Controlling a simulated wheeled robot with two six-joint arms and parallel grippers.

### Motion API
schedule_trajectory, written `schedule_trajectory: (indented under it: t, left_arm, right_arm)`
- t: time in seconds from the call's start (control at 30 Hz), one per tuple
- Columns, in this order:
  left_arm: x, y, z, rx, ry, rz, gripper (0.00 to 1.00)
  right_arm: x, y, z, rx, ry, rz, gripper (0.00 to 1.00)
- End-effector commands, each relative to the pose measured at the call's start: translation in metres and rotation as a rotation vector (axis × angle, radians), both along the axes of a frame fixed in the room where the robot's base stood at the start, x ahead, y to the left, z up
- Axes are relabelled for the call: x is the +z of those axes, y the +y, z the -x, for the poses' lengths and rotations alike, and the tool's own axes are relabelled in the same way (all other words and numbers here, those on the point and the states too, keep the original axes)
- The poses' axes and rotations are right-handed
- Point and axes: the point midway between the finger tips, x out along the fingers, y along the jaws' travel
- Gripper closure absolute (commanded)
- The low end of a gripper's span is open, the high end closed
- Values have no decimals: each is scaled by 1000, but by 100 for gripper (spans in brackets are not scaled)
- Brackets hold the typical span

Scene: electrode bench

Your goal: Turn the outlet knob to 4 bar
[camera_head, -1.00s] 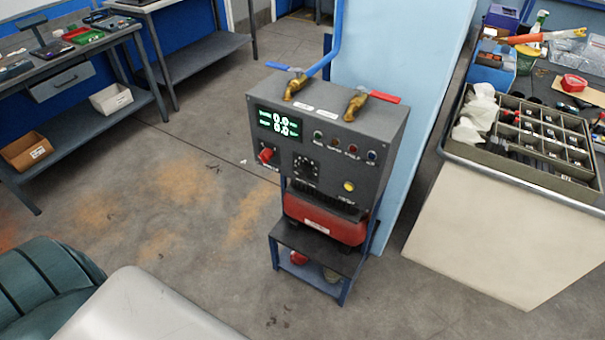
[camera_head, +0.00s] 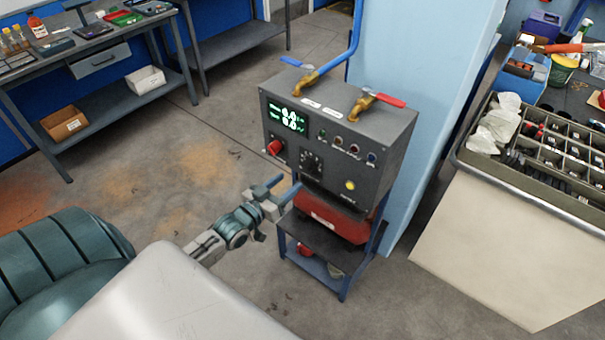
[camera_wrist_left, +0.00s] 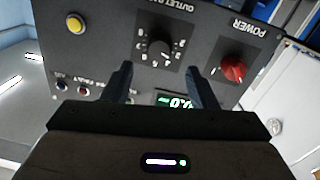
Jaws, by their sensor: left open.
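The black outlet knob (camera_head: 311,163) sits on the front of the grey control box (camera_head: 390,140). In the left wrist view the outlet knob (camera_wrist_left: 159,48) shows upside down with a printed scale around it. My left gripper (camera_head: 281,187) is open and empty, in front of and below the box's front face. In the wrist view its two fingers (camera_wrist_left: 154,85) stand apart on either side of the knob's line, with the knob beyond their tips, not touched. A green lit display (camera_head: 287,116) is above the knob; its digits are hard to read. My right gripper is not in view.
A red POWER knob (camera_head: 275,147) is left of the outlet knob, a yellow button (camera_head: 350,185) right of it. Brass valves with a blue lever (camera_head: 290,61) and a red lever (camera_head: 388,99) top the box. A red tank (camera_head: 330,218) sits below. Floor at left is free.

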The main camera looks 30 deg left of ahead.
Motion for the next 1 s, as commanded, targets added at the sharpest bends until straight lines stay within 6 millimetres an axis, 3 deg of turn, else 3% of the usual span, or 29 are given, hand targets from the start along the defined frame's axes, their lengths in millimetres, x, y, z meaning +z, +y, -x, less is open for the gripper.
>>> schedule_trajectory:
  t: [0.03, 0.33, 0.6, 0.93, 1.0]
  left_arm:
    - [-7, -1, -10, 0, -5, 0, 47]
    - [-6, -6, -48, 0, -2, -1, 47]
    - [-3, -8, -69, 2, 1, 0, 47]
    - [-1, -8, -71, 2, 2, -1, 47]
    - [-1, -8, -71, 2, 2, -1, 61]
  right_arm:
    - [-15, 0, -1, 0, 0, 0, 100]
    - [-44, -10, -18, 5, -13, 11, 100]
    - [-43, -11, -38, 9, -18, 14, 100]
    - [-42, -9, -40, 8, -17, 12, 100]
    - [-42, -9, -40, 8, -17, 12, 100]
